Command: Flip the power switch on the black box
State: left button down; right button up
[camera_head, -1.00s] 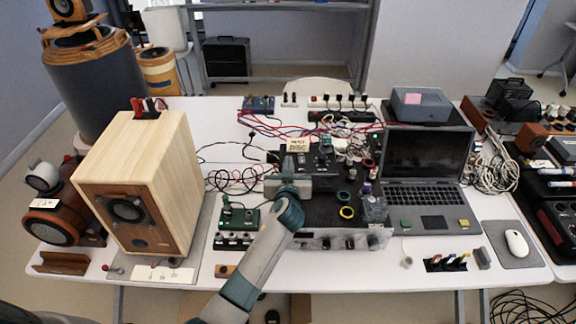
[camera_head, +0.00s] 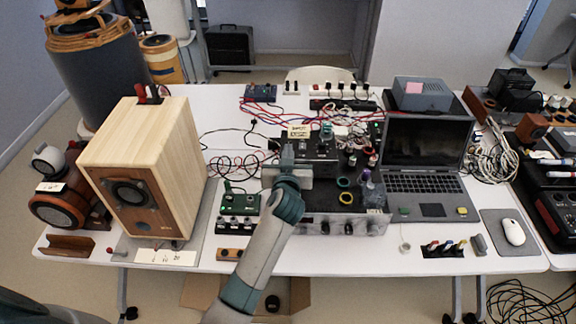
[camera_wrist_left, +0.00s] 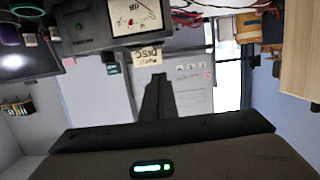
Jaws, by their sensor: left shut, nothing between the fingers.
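The black box (camera_head: 322,151) stands at the back of the black equipment unit (camera_head: 325,197) in the middle of the table. Part of the box is hidden behind my left gripper (camera_head: 287,152), whose arm comes in from below. The gripper's fingers are shut with nothing between them. They point toward the box's left part, and I cannot tell whether they touch it. In the left wrist view, the shut fingers (camera_wrist_left: 158,92) are below a paper label (camera_wrist_left: 148,56) and a dark box with a lit meter (camera_wrist_left: 135,18). I cannot make out the power switch. My right gripper is out of view.
A wooden speaker (camera_head: 143,175) stands left of my arm, and a green circuit board (camera_head: 239,203) lies between them. A laptop (camera_head: 426,165) is on the right, with a mouse (camera_head: 514,233) beyond it. Red and blue cables (camera_head: 270,120) and power strips crowd the back.

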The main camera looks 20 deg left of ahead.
pick_arm(q)
jog(key=v, duration=0.2)
jog(key=b+v, duration=0.1)
jog(key=v, duration=0.1)
jog(key=shift+s+d+f, duration=0.1)
jog(key=shift+s+d, duration=0.05)
jog(key=shift+s, duration=0.25)
